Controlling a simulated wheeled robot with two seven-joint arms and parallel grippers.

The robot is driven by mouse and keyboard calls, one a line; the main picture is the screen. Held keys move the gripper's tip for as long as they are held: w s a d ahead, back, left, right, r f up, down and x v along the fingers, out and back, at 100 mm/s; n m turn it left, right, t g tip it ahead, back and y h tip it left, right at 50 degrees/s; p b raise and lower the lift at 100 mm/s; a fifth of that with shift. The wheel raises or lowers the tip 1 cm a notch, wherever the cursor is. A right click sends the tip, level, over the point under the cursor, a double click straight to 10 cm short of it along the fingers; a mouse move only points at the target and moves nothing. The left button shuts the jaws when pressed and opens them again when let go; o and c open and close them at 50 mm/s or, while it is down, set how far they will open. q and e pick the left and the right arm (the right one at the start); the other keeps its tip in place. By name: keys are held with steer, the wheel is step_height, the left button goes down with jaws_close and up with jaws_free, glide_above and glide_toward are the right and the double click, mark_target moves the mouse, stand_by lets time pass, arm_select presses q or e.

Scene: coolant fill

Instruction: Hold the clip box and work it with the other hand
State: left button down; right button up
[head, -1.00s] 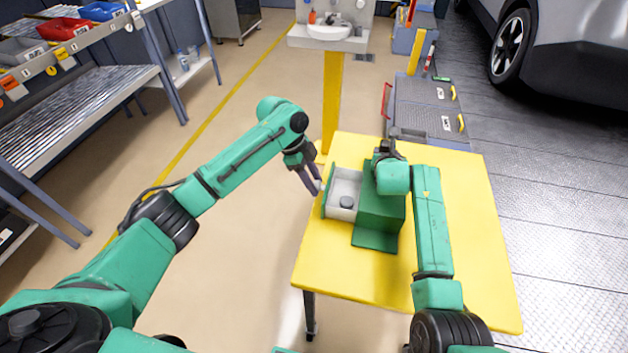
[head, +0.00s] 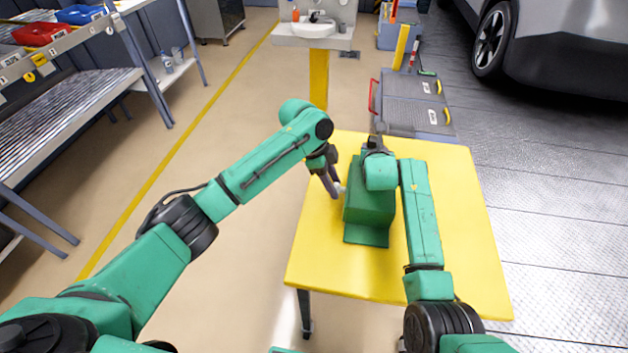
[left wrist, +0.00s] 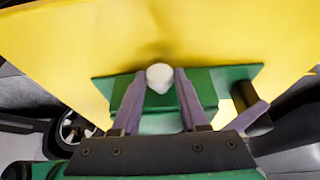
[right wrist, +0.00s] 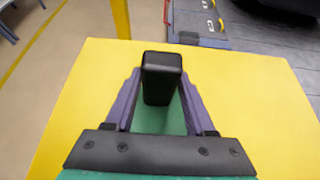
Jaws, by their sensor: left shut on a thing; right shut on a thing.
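The clip box (head: 368,205) is a green box on the yellow table (head: 440,290); its drawer is pushed in, and its inside is hidden. My left gripper (head: 335,190) is at the box's left side, shut on the drawer's white knob (left wrist: 159,77). The green drawer front (left wrist: 225,80) lies behind the knob in the left wrist view. My right gripper (right wrist: 160,80) is above the box, shut on its black upright handle (right wrist: 161,72). In the head view my right arm hides part of the box top.
The table is bare around the box, with free room to the right and front. A grey case (head: 412,105) stands on the floor beyond the table. A shelf rack (head: 60,120) is at the left and a car (head: 560,50) at the back right.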

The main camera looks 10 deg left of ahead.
arm_select(q)
steer(key=shift+d, duration=0.35)
arm_select(e)
steer(key=shift+s+f, duration=0.1)
steer(key=shift+f, duration=0.25)
arm_select(q)
steer(key=shift+c, duration=2.2)
jaws_free()
steer(key=shift+r, duration=0.1)
steer(key=v, duration=1.2)
steer(key=shift+s, duration=0.15)
